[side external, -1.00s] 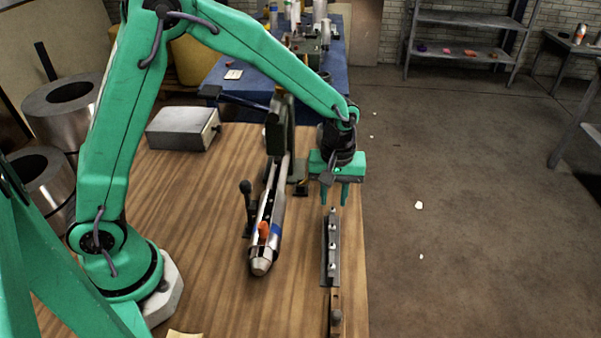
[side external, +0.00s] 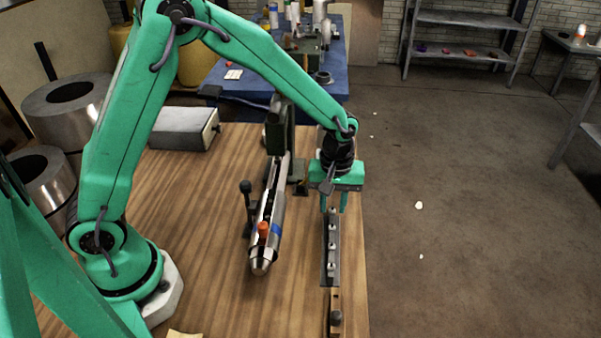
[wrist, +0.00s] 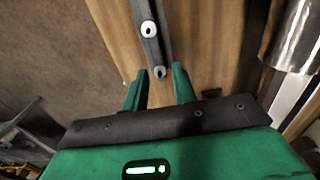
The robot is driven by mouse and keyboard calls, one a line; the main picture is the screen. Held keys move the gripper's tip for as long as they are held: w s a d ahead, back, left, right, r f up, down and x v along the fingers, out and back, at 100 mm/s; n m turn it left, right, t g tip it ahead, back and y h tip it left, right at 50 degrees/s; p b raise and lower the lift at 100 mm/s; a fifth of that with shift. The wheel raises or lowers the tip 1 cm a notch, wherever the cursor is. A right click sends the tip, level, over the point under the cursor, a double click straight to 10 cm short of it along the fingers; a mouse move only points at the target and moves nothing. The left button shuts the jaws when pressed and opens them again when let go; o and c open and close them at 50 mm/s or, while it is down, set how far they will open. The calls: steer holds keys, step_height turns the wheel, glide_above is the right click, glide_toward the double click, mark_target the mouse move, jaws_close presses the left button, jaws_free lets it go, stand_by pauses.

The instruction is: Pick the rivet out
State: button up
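Several small silver rivets stand in a row on a narrow dark metal strip (side external: 325,270) near the right edge of the wooden bench. My gripper (side external: 334,206) is low over the far end of the strip, pointing down, with its two green fingers apart. The endmost rivet (side external: 332,212) shows between the fingertips. In the wrist view this rivet (wrist: 159,72) lies between the open fingers, with a gap on each side. Another rivet (wrist: 148,29) is farther along the strip. I cannot tell the exact fingertip height.
A silver flue pipe (side external: 262,262) with an orange piece (side external: 263,230) and a blue band lies left of the strip. A dark lever (side external: 246,188) stands beside it. A grey metal box (side external: 183,129) is farther back. The bench front left is mostly clear.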

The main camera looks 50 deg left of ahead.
jaws_close()
steer(key=shift+r, duration=1)
stand_by(0.4)
